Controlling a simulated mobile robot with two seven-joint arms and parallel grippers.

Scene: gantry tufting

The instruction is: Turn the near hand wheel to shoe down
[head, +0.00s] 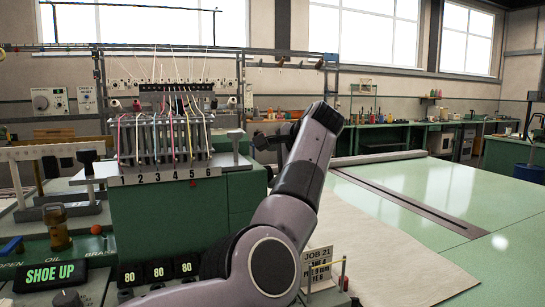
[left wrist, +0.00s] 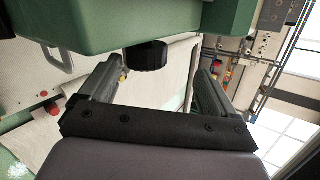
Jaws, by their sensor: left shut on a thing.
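In the left wrist view a dark round knob, which I take as the near hand wheel (left wrist: 148,57), sits below a green housing (left wrist: 150,22). My left gripper (left wrist: 160,67) has one finger on each side of it and is shut on it, though a gap shows in the picture. In the head view my left gripper (head: 274,141) is small and dark, right of the green needle head (head: 153,225), and the wheel is hard to tell from it there. A green-lit display (head: 50,274) reads SHOE UP. My right gripper is not in view.
Numbered needles with coloured yarns (head: 165,135) stand on the green head. A JOB 21 card (head: 318,268) stands near my arm. Pale cloth (head: 385,250) lies on the green table (head: 490,210) at right. An amber bottle (head: 57,228) stands at left.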

